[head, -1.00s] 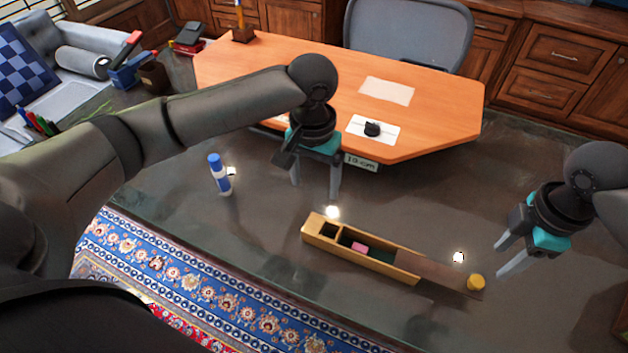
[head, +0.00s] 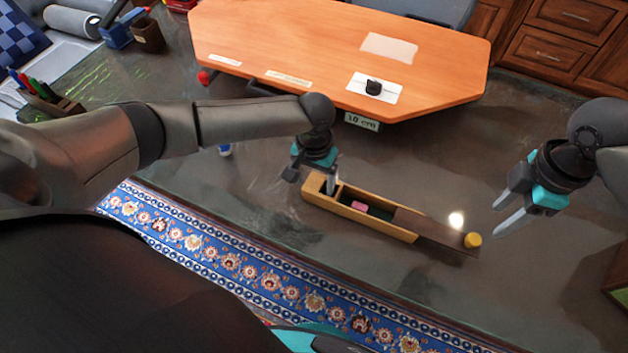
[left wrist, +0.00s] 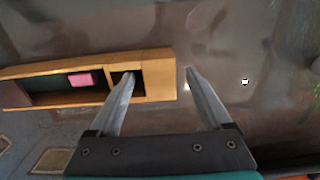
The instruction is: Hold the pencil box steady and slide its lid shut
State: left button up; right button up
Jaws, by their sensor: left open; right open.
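The wooden pencil box (head: 375,227) lies on the dark tabletop, with a pink eraser (head: 359,206) inside. Its dark brown lid (head: 432,229) sticks far out past the right end, leaving most of the box uncovered. A yellow knob (head: 473,240) is at the lid's outer end. My left gripper (head: 320,186) is open at the box's left end. In the left wrist view, one finger of the left gripper (left wrist: 160,73) overlaps the small end compartment and the other is beyond the end wall; contact cannot be told. My right gripper (head: 497,221) is open and empty, right of the knob.
An orange-topped desk board (head: 300,45) with a "10 cm" label (head: 361,122) stands behind the box. A blue-and-white cylinder (head: 225,150) is mostly hidden by my left arm. The tabletop between the knob and right gripper is clear.

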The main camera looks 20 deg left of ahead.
pick_arm(q)
jog(key=shift+f, duration=0.4)
grip_shut()
dwell(0.5)
pick_arm(e)
jog(key=shift+o, duration=0.2)
jog(key=shift+o, duration=1.2)
